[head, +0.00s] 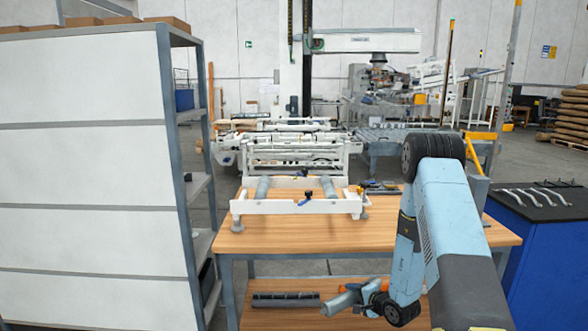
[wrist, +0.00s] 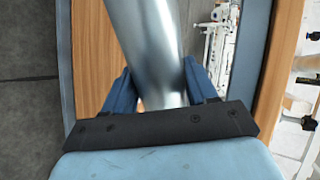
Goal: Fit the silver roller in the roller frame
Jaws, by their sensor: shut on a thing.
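The silver roller (wrist: 147,45) is a smooth, shiny cylinder between the two blue fingers of my gripper (wrist: 160,88) in the wrist view. My gripper is shut on it; the roller's far end runs out of the top of the picture. In the head view my gripper is low, in front of the table at lower right, below the tabletop level, and a grey cylinder end (head: 340,303) shows by it. The white roller frame (head: 285,207) stands on the wooden table.
A tall shelf unit (head: 90,150) stands left. A blue bench with wrenches (head: 540,195) stands right.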

